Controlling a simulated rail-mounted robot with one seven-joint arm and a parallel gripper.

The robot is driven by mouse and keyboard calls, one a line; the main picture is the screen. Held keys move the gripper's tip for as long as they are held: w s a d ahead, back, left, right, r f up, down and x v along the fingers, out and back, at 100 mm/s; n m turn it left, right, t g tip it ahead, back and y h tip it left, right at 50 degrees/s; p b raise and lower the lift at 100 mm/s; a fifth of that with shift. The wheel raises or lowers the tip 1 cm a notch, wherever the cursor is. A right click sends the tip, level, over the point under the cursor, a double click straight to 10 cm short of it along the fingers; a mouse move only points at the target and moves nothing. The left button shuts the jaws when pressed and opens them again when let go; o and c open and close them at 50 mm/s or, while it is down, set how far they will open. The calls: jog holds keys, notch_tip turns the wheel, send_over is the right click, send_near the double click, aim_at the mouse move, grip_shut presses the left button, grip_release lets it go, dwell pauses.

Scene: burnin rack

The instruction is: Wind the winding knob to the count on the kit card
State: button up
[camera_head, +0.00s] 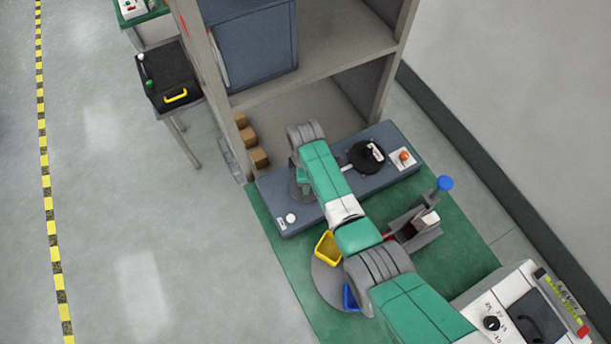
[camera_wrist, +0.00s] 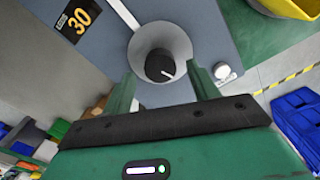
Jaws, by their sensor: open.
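The pointer line is toward the right. My gripper (camera_wrist: 161,72) is open, with one green finger on each side of the collar in the picture. I cannot tell if either finger touches it.
The blue-grey bench unit (camera_head: 330,195) carries a black round part (camera_head: 366,157), an orange button (camera_head: 404,156) and a white button (camera_head: 291,218). A yellow bin (camera_head: 328,248) and a blue bin (camera_head: 350,297) stand close to my arm. A blue-topped lever (camera_head: 445,183) rises at right.

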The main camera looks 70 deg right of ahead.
notch_tip(320, 180, up, 6)
jog(key=shift+f, duration=0.25)
dwell(0.4)
